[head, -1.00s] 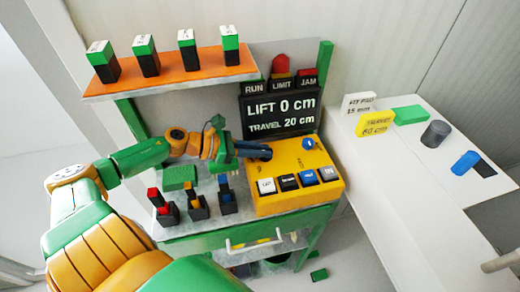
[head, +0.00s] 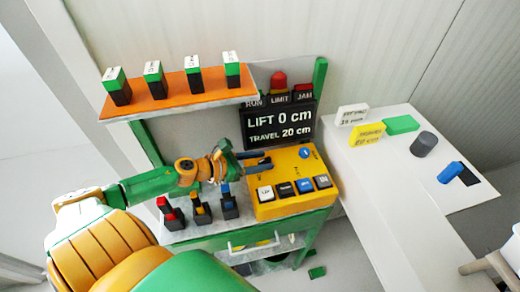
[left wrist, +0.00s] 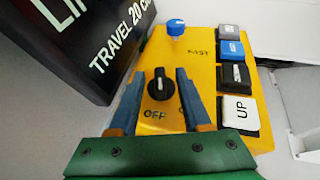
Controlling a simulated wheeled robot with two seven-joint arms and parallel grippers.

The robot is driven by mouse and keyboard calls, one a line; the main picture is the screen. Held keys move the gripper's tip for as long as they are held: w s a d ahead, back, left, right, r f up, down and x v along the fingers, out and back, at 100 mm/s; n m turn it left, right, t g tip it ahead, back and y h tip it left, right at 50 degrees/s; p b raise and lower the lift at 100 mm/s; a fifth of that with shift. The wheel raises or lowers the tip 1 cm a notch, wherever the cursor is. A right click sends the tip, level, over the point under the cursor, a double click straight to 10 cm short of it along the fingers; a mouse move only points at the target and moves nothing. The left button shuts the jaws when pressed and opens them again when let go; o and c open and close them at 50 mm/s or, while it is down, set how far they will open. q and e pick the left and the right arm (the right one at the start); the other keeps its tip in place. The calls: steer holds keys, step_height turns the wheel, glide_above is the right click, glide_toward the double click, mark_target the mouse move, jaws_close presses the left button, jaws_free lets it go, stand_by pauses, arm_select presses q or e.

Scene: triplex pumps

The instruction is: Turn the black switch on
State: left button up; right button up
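The black switch (left wrist: 160,88) is a round knob with a raised grip on the yellow control box (head: 290,210). In the left wrist view the word OFF is printed just below it, and another label is partly hidden by a finger. My left gripper (left wrist: 161,76) is open, with one blue-grey finger on each side of the knob and a visible gap to each. In the head view my left gripper (head: 262,160) reaches over the box's left part from the left and covers most of the knob. My right gripper does not show.
The box also bears a blue knob (head: 305,152) and a row of push buttons (head: 294,188). A black display (head: 278,126) reading LIFT 0 cm stands behind. Small red, yellow and blue levers (head: 200,208) stand left of the box, below my arm. An orange shelf (head: 180,88) is above.

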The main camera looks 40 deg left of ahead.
arm_select(q)
steer(key=shift+s+a+r, duration=0.15)
steer(key=shift+s+a, duration=0.1)
steer(key=shift+s, duration=0.25)
steer(key=v, duration=0.6)
steer(key=shift+w+r, duration=0.1)
steer(key=shift+r, duration=0.05)
